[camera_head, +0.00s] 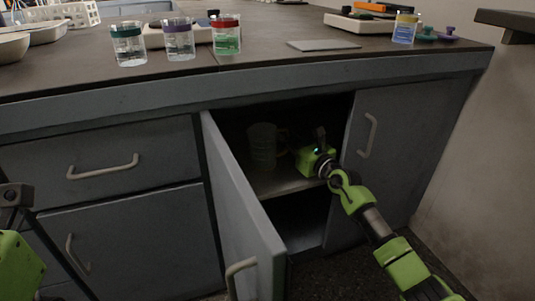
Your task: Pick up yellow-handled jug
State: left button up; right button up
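A jug (262,146) stands upright on the upper shelf inside the open cabinet. It is in deep shadow, and its handle, on the right side, looks dull; I cannot make out a yellow colour. My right gripper (319,138) is inside the cabinet opening, to the right of the jug and its handle, with a small gap seen between them. Its fingers are dark and small, so I cannot tell whether they are open. My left gripper (14,196) shows only partly at the left edge, far from the jug.
The cabinet door (240,205) stands open to the left of the opening. The shelf (285,184) has bare room in front of the jug. Lidded beakers (179,42), trays and a flat grey plate (323,45) are on the countertop above.

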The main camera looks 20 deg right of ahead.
grip_shut()
jog(key=shift+w+r, duration=0.1)
jog(key=shift+r, duration=0.05)
jog(key=shift+r, duration=0.2)
